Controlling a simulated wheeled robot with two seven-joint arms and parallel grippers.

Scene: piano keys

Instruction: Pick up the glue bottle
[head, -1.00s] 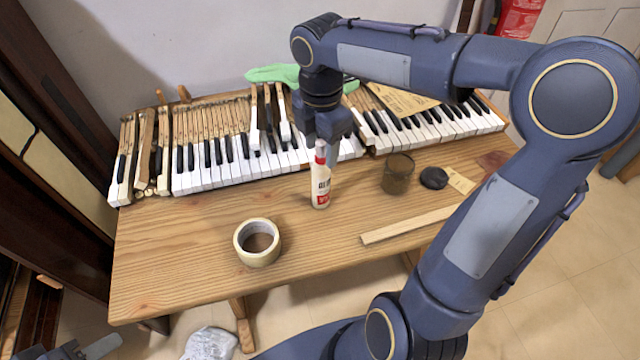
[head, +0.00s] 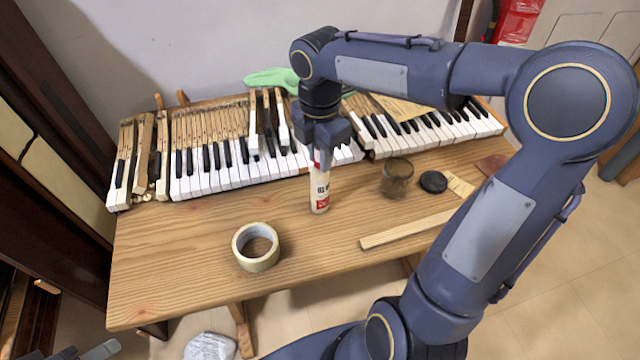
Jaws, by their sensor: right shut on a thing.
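The glue bottle (head: 320,192) is white with a red label and stands upright on the wooden table, in front of the piano keys. My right gripper (head: 319,150) comes down over it from above and is shut on its upper part. The bottle's top is hidden between the fingers. I cannot tell whether its base is touching the table. A part of my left gripper (head: 88,352) shows at the bottom left corner; its fingers are too cut off to judge.
A tape roll (head: 257,248) lies on the table (head: 180,270) front left of the bottle. A jar (head: 397,177), a black round lid (head: 433,181) and a wood strip (head: 408,228) lie to the right. Piano keys (head: 215,175) line the back. A green cloth (head: 270,77) lies behind.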

